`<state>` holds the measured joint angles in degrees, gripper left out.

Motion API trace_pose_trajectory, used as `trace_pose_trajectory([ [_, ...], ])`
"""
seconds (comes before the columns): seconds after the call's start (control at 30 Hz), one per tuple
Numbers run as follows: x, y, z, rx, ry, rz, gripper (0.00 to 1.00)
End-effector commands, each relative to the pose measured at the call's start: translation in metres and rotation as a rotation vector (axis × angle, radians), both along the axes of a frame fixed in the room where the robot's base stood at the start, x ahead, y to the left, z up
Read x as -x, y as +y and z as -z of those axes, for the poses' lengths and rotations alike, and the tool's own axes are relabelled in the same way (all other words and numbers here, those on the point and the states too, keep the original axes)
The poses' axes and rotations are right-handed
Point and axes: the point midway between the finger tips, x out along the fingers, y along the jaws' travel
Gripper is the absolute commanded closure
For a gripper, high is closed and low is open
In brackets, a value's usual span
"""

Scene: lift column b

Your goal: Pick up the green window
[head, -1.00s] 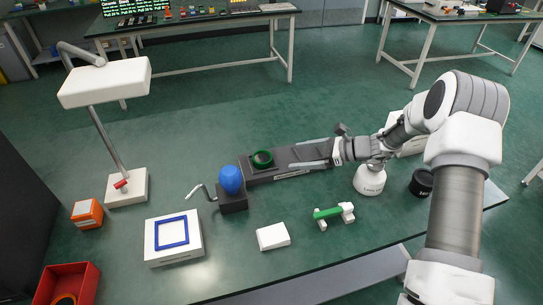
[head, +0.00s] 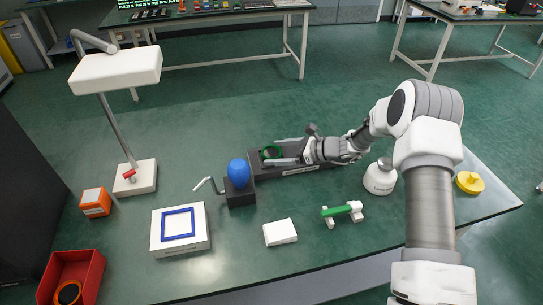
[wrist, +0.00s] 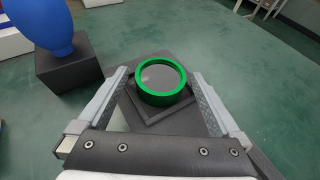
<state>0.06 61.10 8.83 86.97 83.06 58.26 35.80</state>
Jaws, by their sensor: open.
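The green window (wrist: 161,80) is a round green ring with a clear grey pane. It sits on a dark block (wrist: 172,115) in the wrist view. In the head view the green window (head: 271,152) lies at the left end of a long dark base (head: 310,170). My gripper (wrist: 161,82) is open, with one finger on each side of the ring and a small gap visible on both sides. In the head view my gripper (head: 287,151) reaches in from the right, low over the base.
A blue egg-shaped piece (head: 239,173) on a dark block with a crank stands just left of the base. A white lamp (head: 117,70) stands at left.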

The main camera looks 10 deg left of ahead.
Motion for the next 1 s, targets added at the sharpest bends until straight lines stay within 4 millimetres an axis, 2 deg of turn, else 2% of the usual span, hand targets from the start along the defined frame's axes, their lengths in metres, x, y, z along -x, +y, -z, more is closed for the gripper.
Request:
trace_pose_trajectory([
  [0.1,-0.0015,0.0084,0.0043,0.001,0.001,0.001,0.0],
  [0.33,-0.0018,0.0089,0.0043,0.001,0.0,0.002,0.0],
  [0.77,-0.0018,0.0087,0.0042,0.001,0.0,0.002,0.77],
  [1.0,-0.0019,0.0088,0.0033,0.0,-0.001,0.002,0.79],
])
